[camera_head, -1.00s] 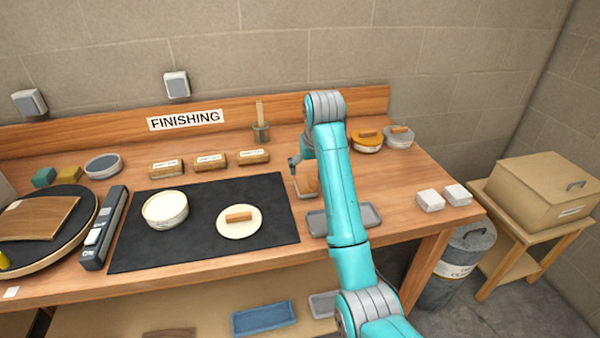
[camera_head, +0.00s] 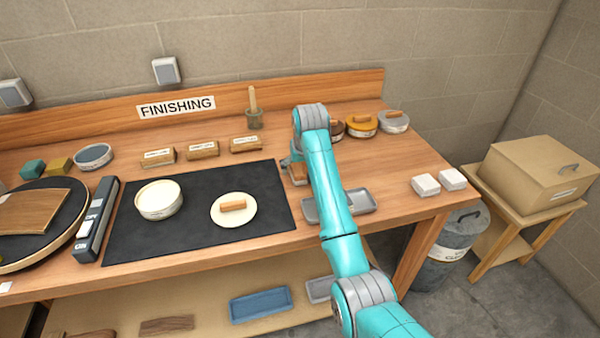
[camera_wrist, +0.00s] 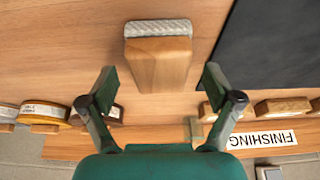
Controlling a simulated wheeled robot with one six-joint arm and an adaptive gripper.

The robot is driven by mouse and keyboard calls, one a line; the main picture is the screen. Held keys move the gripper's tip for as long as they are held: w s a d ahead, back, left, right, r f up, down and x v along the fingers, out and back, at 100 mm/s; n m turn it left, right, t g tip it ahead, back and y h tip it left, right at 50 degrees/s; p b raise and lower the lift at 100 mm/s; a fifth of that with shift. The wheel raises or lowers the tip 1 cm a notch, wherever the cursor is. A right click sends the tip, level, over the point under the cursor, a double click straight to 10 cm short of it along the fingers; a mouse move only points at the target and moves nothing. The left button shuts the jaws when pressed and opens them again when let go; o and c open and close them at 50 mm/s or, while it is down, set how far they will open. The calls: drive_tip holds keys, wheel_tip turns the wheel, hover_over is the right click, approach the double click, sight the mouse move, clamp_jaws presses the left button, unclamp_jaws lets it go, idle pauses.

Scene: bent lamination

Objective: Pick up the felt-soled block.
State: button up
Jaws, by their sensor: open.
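The felt-soled block (camera_wrist: 160,62) shows in the wrist view as a wooden block with a pale grey, textured felt layer along one end. It sits on the wooden bench. My gripper (camera_wrist: 159,80) is open, with one finger on each side of the block's near part and visible gaps to both. In the head view the block (camera_head: 298,172) is mostly hidden behind my arm, beside the right edge of the black mat. My gripper (camera_head: 292,162) is partly hidden there too, close to the block.
The black mat (camera_head: 270,185) holds a round cream tub (camera_head: 159,199) and a cream disc with a wooden handle (camera_head: 233,209). A grey tray (camera_head: 360,201) lies just in front of the block. Three labelled wooden blocks (camera_head: 202,150) and round tins (camera_head: 361,125) stand behind.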

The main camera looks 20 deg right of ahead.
sight(300, 167)
drive_tip(key=shift+w+f, duration=0.2)
drive_tip(key=shift+f, duration=0.3)
drive_tip(key=c, duration=1.4)
drive_tip(key=shift+o, duration=0.2)
wheel_tip(300, 167, up, 10)
drive_tip(key=shift+r, duration=0.1)
